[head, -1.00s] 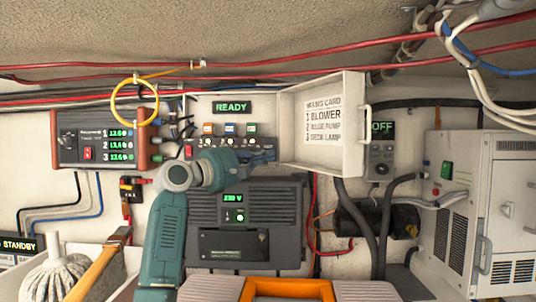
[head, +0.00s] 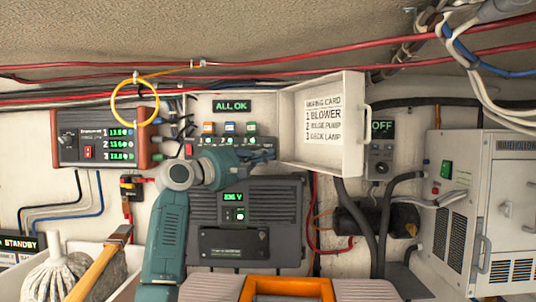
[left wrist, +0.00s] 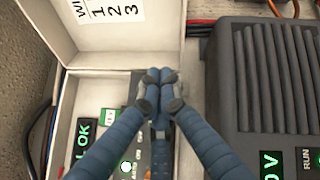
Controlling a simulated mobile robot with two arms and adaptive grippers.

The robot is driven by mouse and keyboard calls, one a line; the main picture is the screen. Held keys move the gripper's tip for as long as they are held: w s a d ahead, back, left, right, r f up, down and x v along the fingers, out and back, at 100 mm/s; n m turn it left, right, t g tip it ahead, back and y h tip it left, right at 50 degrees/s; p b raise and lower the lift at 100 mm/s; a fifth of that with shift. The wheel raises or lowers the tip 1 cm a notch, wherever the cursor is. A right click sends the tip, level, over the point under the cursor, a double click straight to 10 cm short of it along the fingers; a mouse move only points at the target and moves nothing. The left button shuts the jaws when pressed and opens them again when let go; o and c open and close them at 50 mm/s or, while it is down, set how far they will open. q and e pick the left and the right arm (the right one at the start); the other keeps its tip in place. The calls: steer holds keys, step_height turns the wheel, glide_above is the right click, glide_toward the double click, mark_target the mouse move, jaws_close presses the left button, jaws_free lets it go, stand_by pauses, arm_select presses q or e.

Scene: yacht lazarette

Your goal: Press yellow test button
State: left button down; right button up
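I cannot make out the yellow test button in either view; my left gripper and arm cover part of the switch panel (head: 222,141). The panel sits in an open white box, with several coloured switches in a row below a green display (head: 232,106) reading "ALL OK". My left gripper (head: 262,156) is at the panel's right end, beside the open lid. In the left wrist view its blue fingers (left wrist: 160,78) are shut together with nothing seen between them, over the box's inner edge. Contact at the tips cannot be told. My right gripper is not in view.
The open lid (head: 348,150) carries a wiring card and stands right of the panel. A dark inverter unit (head: 285,200) is below. A red-and-black meter box (head: 84,148) hangs at left, with a yellow ring (head: 116,113) nearby. Red cables run above.

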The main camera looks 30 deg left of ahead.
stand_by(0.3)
arm_select(q)
steer(key=shift+s+d+b, duration=0.35)
steer(key=shift+s+b, duration=0.05)
steer(key=shift+s, duration=0.25)
steer(key=shift+s+d+b, duration=0.4)
steer(key=shift+s+d, duration=0.05)
steer(key=shift+s, duration=0.25)
steer(key=shift+s+d+b, duration=0.4)
steer(key=shift+s, duration=0.3)
steer(key=shift+s+d+b, duration=0.4)
steer(key=shift+s+d, duration=0.05)
steer(key=shift+s, duration=0.25)
steer(key=shift+f, duration=0.1)
